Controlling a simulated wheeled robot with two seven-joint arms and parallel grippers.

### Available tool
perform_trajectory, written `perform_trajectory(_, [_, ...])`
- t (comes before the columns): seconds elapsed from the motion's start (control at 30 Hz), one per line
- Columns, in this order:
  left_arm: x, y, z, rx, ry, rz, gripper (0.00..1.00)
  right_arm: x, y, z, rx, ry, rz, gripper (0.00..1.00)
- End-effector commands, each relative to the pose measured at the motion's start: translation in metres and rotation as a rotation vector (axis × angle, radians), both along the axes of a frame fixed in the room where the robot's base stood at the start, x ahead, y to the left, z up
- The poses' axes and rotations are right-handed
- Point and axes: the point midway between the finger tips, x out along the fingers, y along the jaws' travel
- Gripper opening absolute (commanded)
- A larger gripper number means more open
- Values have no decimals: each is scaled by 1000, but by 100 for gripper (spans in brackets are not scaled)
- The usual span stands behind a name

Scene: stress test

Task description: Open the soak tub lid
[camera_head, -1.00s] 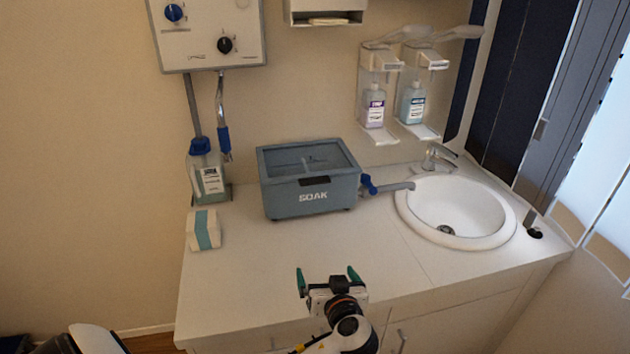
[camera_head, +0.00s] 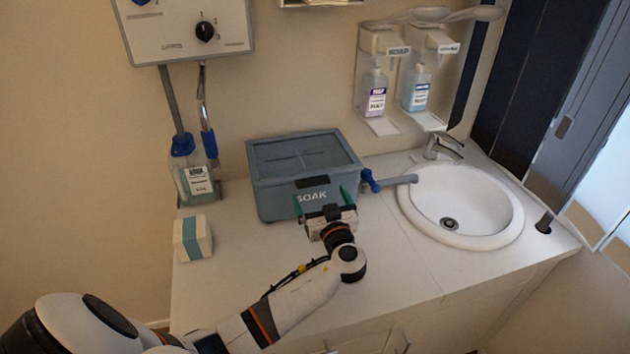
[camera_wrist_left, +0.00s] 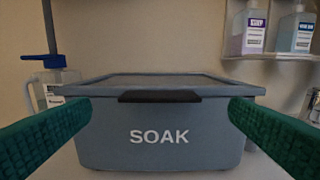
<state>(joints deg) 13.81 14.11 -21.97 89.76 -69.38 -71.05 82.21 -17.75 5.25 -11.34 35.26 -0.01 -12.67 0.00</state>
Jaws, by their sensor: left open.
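The grey-blue soak tub (camera_head: 270,203) stands on the white counter against the wall, marked SOAK on its front. Its lid (camera_head: 300,157) is closed on top, with a dark handle (camera_head: 312,182) at the middle of the front edge. My left gripper (camera_head: 325,196) is open and empty, just in front of the tub's front face. In the left wrist view, the green fingers stand wide apart on either side of the tub front (camera_wrist_left: 165,150), and the dark handle (camera_wrist_left: 160,96) shows between them, ahead. My right gripper is not in view.
A blue valve and grey spout (camera_head: 390,181) stick out from the tub's right side toward the white sink (camera_head: 465,208). A white-and-teal box (camera_head: 192,237) and a blue-capped jug (camera_head: 196,178) stand on the left. Soap dispensers (camera_head: 375,95) hang on the wall. The counter front is clear.

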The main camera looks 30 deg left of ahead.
Motion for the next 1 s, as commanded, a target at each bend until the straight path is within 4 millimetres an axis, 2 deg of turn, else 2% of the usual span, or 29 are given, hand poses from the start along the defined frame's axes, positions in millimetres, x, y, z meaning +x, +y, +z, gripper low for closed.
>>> perform_trajectory(0.1, [14,18,3,3,2,2,100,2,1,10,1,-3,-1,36])
perform_trajectory(0.3, [30,35,1,0,1,0,100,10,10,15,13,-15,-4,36])
perform_trajectory(0.67, [33,39,-1,-2,1,0,100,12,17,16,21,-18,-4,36])
perform_trajectory(0.77, [33,39,-1,-1,2,0,87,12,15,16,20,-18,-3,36])
perform_trajectory(1.0, [33,39,-1,-1,2,0,48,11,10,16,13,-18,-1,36])
